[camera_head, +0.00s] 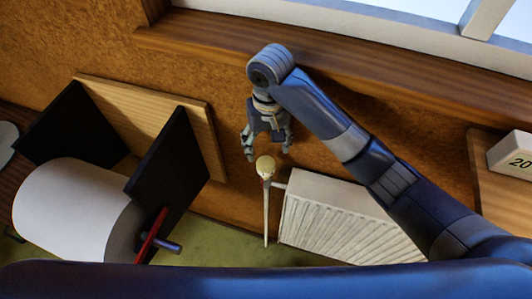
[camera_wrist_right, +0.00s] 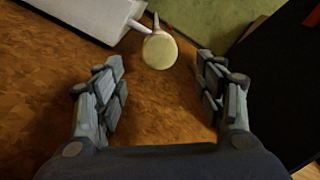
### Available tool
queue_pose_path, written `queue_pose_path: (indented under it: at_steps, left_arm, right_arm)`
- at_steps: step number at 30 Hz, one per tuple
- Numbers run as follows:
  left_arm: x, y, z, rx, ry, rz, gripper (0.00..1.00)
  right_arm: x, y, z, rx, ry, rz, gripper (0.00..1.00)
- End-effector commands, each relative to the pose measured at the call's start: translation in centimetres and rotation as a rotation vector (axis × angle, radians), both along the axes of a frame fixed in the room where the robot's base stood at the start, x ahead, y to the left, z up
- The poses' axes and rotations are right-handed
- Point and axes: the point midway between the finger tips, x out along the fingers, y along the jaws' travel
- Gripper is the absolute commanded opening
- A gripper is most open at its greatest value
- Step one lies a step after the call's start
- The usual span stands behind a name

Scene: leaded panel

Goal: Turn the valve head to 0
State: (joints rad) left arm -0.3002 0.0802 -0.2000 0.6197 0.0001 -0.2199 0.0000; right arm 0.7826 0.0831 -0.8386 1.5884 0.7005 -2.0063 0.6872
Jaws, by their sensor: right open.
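The valve head (camera_head: 265,165) is a round cream knob on top of a thin pipe beside the radiator (camera_head: 345,215). In the right wrist view the valve head (camera_wrist_right: 159,51) shows as a pale disc beyond the fingertips, centred between them. No number or mark on it is readable. My right gripper (camera_head: 267,152) is open and empty, pointing down just above the valve head in the head view, with a gap between them in the wrist view (camera_wrist_right: 163,75). My left gripper is not in view.
Left of the valve, a wooden board (camera_head: 205,125) carries two black brackets (camera_head: 170,165) with a large white roll (camera_head: 75,210). A wooden sill (camera_head: 200,35) runs above my right arm. A white block reading 20 (camera_head: 513,155) stands at the far right. Green floor (camera_head: 215,235) lies below.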

Motion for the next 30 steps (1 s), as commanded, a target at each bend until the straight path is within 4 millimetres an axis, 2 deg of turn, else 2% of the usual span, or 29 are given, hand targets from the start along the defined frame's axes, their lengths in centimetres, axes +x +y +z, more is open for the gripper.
queue_pose_path:
  at_steps: [6, 20, 25, 30]
  left_arm:
    - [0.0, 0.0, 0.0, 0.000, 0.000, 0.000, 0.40]
    - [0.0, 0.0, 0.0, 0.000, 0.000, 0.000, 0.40]
    - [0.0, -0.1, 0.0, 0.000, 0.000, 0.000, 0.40]
    - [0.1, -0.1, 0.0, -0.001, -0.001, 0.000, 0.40]
  right_arm:
    - [0.1, -0.1, 2.3, -0.001, -0.001, -0.001, 0.64]
    - [-0.1, -0.1, 2.8, 0.000, 0.002, -0.001, 0.64]
    - [-1.1, 0.4, 1.5, 0.045, 0.005, 0.017, 0.64]
    - [-3.8, 1.2, -1.4, 0.169, -0.012, 0.048, 0.64]
